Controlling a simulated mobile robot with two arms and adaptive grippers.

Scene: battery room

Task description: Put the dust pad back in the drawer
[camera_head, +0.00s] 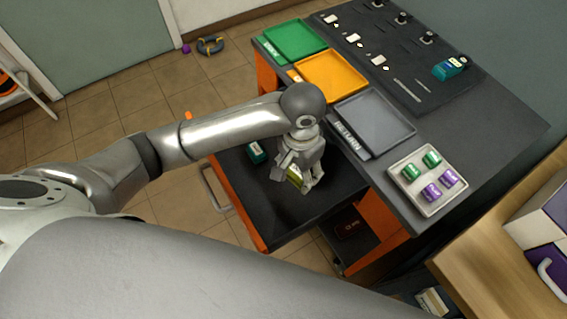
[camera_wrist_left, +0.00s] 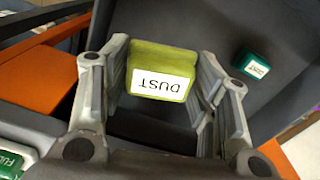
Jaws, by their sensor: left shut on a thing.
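The dust pad (camera_wrist_left: 160,62) is a yellow-green block with a white label reading DUST. My left gripper (camera_head: 303,182) is shut on it, with one finger on each side in the left wrist view. The pad shows as a small yellow-green patch in the head view (camera_head: 295,175). The open drawer (camera_head: 262,213) is dark inside with an orange front and a metal handle, and the gripper is over it. Whether the pad touches the drawer floor I cannot tell. My right gripper is not in view.
A green labelled block (camera_head: 257,152) lies in the drawer; it also shows in the left wrist view (camera_wrist_left: 250,66). The bench above holds a green tray (camera_head: 294,41), an orange tray (camera_head: 331,75), a grey return tray (camera_head: 374,118) and a pale tray (camera_head: 408,187) of small blocks.

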